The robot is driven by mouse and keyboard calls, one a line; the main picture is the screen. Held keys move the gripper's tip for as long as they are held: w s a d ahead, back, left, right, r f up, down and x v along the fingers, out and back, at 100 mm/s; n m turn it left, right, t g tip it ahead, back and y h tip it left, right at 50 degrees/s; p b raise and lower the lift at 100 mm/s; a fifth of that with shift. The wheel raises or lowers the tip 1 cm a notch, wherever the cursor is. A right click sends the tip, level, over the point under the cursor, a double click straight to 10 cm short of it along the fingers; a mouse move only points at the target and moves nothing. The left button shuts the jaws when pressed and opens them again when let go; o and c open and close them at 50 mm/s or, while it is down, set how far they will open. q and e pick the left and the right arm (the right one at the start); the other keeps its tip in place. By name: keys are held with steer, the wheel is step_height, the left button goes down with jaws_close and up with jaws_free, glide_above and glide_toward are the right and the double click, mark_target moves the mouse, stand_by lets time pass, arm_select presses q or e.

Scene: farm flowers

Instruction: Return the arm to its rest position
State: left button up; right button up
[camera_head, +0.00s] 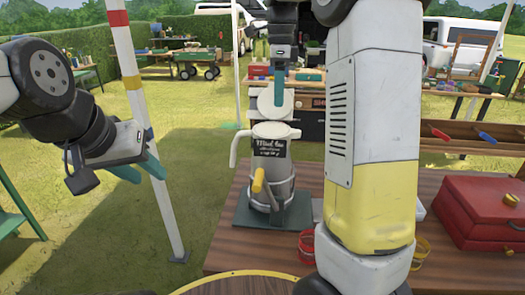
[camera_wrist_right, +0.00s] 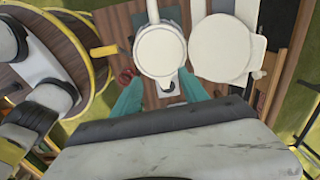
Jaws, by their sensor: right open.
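My right gripper (camera_head: 280,82) hangs at the end of my white and yellow right arm, above a white-topped machine (camera_head: 272,142) with a dark label and a yellow lever (camera_head: 258,180). In the right wrist view, the teal fingers (camera_wrist_right: 160,96) are apart with nothing held between them. The machine's round white top (camera_wrist_right: 160,50) lies below and just beyond them. A raised white lid (camera_head: 275,102) stands behind the top; it also shows in the right wrist view (camera_wrist_right: 228,48). My left gripper (camera_head: 140,170) is at the left, clear of the table, with its fingers apart and empty.
The machine stands on a dark green base (camera_head: 243,215) on a brown table (camera_head: 455,270). A red toolbox (camera_head: 480,212) is at the right, and a red cup (camera_head: 306,246) is near my right arm. A white pole (camera_head: 150,130) stands beside my left gripper.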

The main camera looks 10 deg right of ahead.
steer(key=s+a+f+n+t+y, duration=0.1)
steer(key=s+f+n+t, duration=0.2)
steer(key=s+n, duration=0.7)
steer(key=s+a+f+n+t+y, duration=0.1)
steer(key=s+f+n+t, duration=0.2)
steer(key=s+n, duration=0.8)
steer(key=s, duration=0.3)
steer(key=shift+s, duration=0.15)
steer(key=shift+a, duration=0.1)
